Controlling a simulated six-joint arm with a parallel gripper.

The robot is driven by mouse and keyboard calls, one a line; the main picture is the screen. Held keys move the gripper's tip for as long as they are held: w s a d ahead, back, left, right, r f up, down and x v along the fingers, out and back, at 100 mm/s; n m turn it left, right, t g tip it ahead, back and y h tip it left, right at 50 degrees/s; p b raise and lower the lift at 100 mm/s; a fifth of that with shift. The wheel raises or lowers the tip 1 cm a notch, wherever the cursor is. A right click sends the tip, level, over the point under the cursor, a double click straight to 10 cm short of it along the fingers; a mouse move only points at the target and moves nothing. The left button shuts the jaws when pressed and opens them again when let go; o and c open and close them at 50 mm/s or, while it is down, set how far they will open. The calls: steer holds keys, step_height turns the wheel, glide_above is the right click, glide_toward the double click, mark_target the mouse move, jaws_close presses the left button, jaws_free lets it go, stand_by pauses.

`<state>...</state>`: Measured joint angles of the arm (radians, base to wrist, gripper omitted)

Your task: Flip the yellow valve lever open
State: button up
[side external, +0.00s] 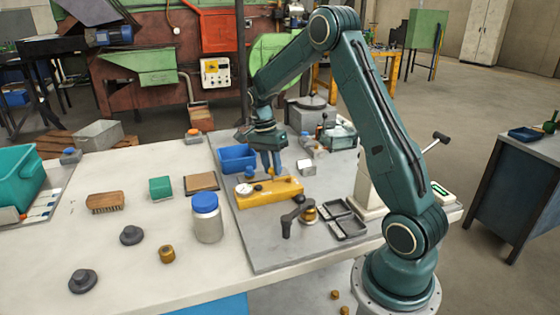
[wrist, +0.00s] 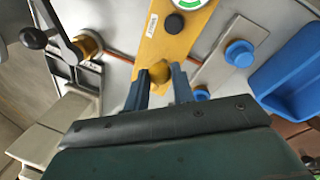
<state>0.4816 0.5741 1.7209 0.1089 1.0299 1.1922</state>
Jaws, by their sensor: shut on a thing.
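A yellow panel (side external: 275,192) lies on a grey plate on the workbench. A round dial and a black button sit on it. The panel also shows in the wrist view (wrist: 172,46), with a green-marked dial at the top edge. My gripper (side external: 271,166) points down at the far edge of the panel. In the wrist view my gripper (wrist: 160,80) has its two blue-grey fingers on either side of a small yellow knob (wrist: 159,69), shut on it. The knob looks like the end of the yellow valve lever; the rest of the lever is hidden or cannot be told apart.
A blue bin (side external: 237,158) stands close behind left of my gripper. A crank handle (side external: 298,214) and black trays (side external: 347,222) are in front right of the panel. A blue knob (wrist: 239,53) is nearby. A blue-lidded jar (side external: 207,222) stands left.

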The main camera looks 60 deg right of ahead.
steer(key=shift+a, duration=0.1)
steer(key=n, duration=0.1)
steer(key=s+n, duration=0.1)
steer(key=n, duration=0.1)
steer(key=a+n+h, duration=0.1)
steer(key=n, duration=0.1)
steer(key=shift+s+a, duration=0.1)
steer(key=shift+s, duration=0.3)
steer(key=n, duration=0.1)
steer(key=s+n, duration=0.1)
steer(key=n, duration=0.1)
steer(key=s+n, duration=0.1)
steer(key=n, duration=0.1)
steer(key=shift+s+a+t+h, duration=0.25)
steer(key=shift+t+h, duration=0.05)
steer(key=shift+h, duration=0.1)
steer(key=shift+s+d+n+t+h, duration=0.2)
steer(key=shift+s+n, duration=0.3)
steer(key=shift+n, duration=0.85)
steer(key=shift+s+d+n+t+h, duration=0.1)
steer(key=shift+s+d+n+t, duration=0.3)
steer(key=shift+n, duration=0.9)
steer(key=shift+s+d+n+h, duration=0.1)
steer(key=shift+s+n, duration=0.55)
steer(key=shift+n, duration=0.7)
steer(key=o, duration=1)
steer(key=shift+r, duration=0.1)
